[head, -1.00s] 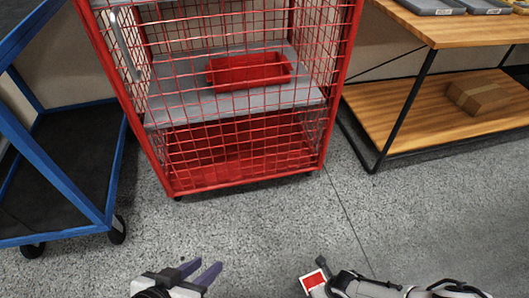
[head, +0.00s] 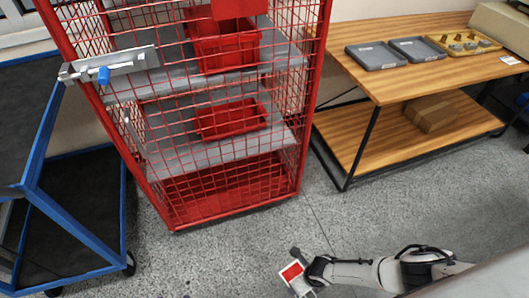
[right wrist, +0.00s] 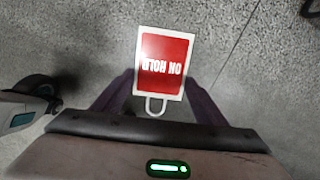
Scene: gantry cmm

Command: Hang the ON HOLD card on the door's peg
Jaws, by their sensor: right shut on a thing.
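The ON HOLD card, red with a white border, shows in the head view (head: 291,272) at the bottom. In the right wrist view the card (right wrist: 162,65) has upside-down lettering and a wire loop at its near end. My right gripper (right wrist: 158,82) is shut on the card, a finger at each side; it is low in front of the cage in the head view (head: 304,268). The red mesh door (head: 215,160) of the cage stands upright ahead, apart from the card. A red plate (head: 238,8) is at its top edge. I cannot make out the peg. My left gripper is out of view.
A grey latch with a blue knob (head: 103,75) is on the cage's left. Red bins (head: 232,118) sit inside on shelves. A blue cart (head: 45,165) stands left. A wooden table (head: 400,75) with grey trays (head: 375,56) stands right. Floor in front is clear.

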